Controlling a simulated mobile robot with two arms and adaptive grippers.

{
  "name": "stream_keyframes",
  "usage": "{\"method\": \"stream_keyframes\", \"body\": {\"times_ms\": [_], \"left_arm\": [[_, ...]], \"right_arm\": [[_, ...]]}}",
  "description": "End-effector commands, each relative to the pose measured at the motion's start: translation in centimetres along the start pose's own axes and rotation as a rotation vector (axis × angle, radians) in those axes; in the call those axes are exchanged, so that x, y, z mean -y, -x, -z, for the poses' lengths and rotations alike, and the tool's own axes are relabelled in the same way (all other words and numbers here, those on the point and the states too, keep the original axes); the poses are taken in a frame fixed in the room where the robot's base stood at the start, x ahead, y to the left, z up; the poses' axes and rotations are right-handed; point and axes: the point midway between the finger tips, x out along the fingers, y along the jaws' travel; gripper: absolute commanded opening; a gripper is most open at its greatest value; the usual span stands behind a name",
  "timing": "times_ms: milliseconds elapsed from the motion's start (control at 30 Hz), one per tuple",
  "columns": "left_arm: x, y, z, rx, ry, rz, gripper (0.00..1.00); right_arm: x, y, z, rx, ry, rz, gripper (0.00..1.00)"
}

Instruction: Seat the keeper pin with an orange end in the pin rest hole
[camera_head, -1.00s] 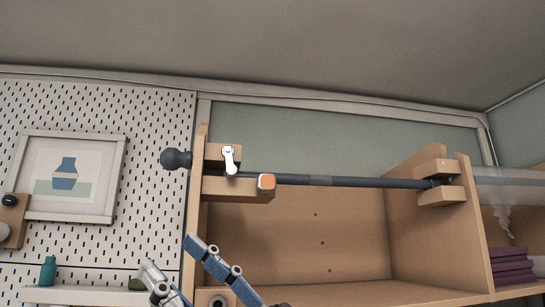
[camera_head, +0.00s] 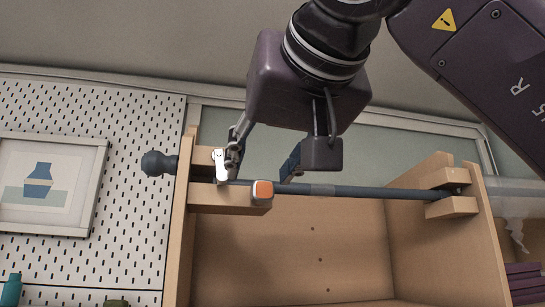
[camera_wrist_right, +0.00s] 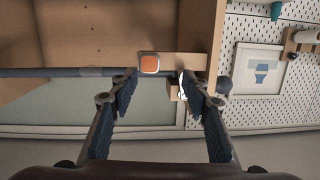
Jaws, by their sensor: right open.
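The keeper pin's orange end (camera_head: 262,191) faces out from the front of a light wooden block (camera_head: 228,197) beside the dark rail. The rest of the pin is hidden. My right gripper (camera_head: 262,168) comes down from above, open and empty. Its fingers straddle the area just above and behind the orange end, one beside the white lever (camera_head: 221,166). In the right wrist view the orange end (camera_wrist_right: 149,63) lies just beyond and between the open fingertips (camera_wrist_right: 157,84). I cannot make out the pin rest hole. My left gripper is out of view.
The dark rail (camera_head: 375,193) with a round knob (camera_head: 155,163) spans the open wooden cabinet (camera_head: 290,250). A wooden bracket (camera_head: 450,207) carries its right end. A pegboard (camera_head: 130,220) with a framed picture (camera_head: 40,185) is at left. The cabinet's inside is clear.

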Motion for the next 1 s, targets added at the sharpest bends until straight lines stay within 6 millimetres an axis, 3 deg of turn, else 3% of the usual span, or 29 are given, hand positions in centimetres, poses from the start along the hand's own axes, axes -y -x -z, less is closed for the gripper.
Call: {"method": "stream_keyframes", "body": {"times_ms": [67,167,600,1000], "left_arm": [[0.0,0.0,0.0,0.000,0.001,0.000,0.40],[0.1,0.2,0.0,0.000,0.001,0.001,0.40],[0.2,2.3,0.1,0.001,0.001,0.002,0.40],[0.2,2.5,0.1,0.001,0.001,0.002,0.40]], "right_arm": [[-0.9,1.0,0.8,-0.018,0.016,-0.042,0.43],[-1.4,0.9,1.1,-0.022,0.025,-0.062,0.43],[-1.6,-5.2,1.3,-0.021,0.024,-0.059,0.43],[-1.7,-6.4,1.1,-0.023,0.024,-0.058,0.43]]}}
